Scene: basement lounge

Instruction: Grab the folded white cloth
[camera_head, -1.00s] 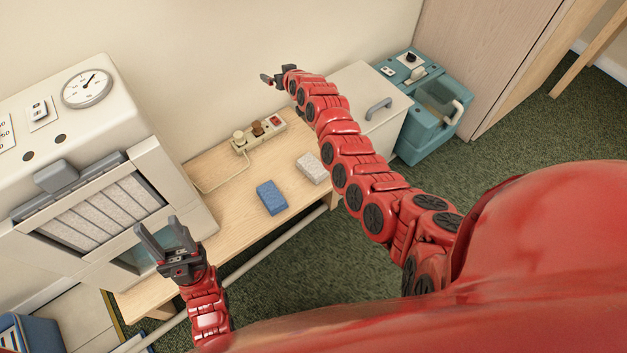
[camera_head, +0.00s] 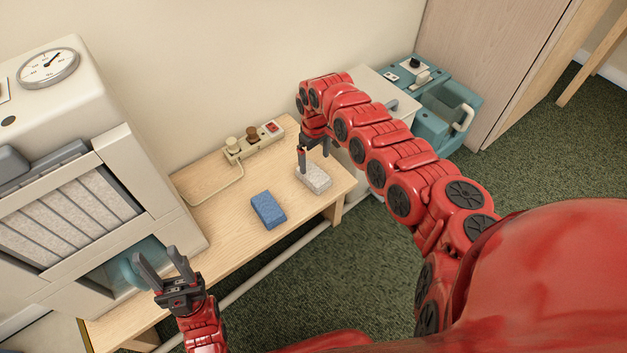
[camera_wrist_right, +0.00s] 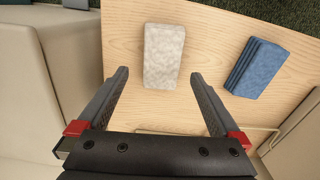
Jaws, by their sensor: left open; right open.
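The folded white cloth (camera_head: 314,179) lies on the wooden table, to the right of a folded blue cloth (camera_head: 268,210). My right gripper (camera_head: 313,160) is open and empty, pointing down just above and behind the white cloth. In the right wrist view the white cloth (camera_wrist_right: 164,56) lies ahead of the gap between the open fingers (camera_wrist_right: 158,82), with the blue cloth (camera_wrist_right: 257,68) to the right. I cannot tell whether the fingers touch the cloth. My left gripper (camera_head: 162,267) is open and empty in front of the beige machine, away from both cloths.
The wooden table (camera_head: 225,229) also holds a power strip (camera_head: 255,141) with a cable along the wall. A beige machine (camera_head: 118,148) stands at the left. A white cabinet (camera_head: 366,78) and a teal bucket unit (camera_head: 436,110) stand at the right.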

